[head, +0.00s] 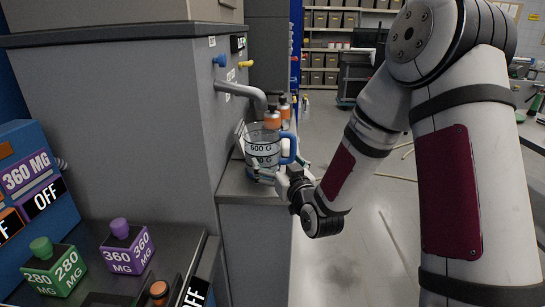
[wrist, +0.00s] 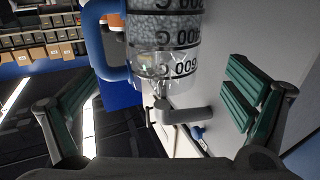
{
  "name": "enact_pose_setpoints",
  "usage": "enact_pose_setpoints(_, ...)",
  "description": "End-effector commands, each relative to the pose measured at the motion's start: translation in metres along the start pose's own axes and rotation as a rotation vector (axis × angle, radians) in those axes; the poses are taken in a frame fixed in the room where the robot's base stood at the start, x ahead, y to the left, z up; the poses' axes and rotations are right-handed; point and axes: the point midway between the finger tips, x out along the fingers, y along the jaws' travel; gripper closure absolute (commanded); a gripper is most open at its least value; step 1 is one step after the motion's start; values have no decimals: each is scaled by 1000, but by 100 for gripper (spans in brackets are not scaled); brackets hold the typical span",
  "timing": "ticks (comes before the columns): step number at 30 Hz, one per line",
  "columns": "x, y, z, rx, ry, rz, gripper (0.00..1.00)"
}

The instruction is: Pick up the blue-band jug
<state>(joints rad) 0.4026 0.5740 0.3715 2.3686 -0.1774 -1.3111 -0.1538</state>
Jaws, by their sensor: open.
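The jug (head: 262,148) is clear, with dark measuring marks and a blue handle on its right side in the head view. It stands on a grey ledge below a spout. In the wrist view the jug (wrist: 165,35) appears upside down at the top middle, with pale pellets in it and the blue handle to the left. My gripper (head: 280,172) is at the jug's near right side in the head view. In the wrist view my gripper (wrist: 160,95) is open, its green-padded fingers spread left and right, with the jug ahead between them and neither finger visibly touching it.
A grey spout (head: 240,92) from the large grey cabinet (head: 130,120) reaches over the jug. Orange-topped bottles (head: 284,112) stand close behind it. A green block (head: 55,268) and a purple block (head: 126,246) sit on the near-left counter. Open floor lies to the right.

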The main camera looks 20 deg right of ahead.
Motion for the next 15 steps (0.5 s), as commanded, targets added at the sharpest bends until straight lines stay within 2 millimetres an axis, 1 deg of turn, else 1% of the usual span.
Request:
enact_pose_setpoints(1, 11, 0, 0, 0, 2, 0, 4)
enact_pose_setpoints(6, 41, 0, 0, -1, 1, 0, 4)
enact_pose_setpoints(9, 52, 0, 0, -1, -1, -1, 4)
enact_pose_setpoints(15, 64, -1, 0, 0, -1, -1, 4)
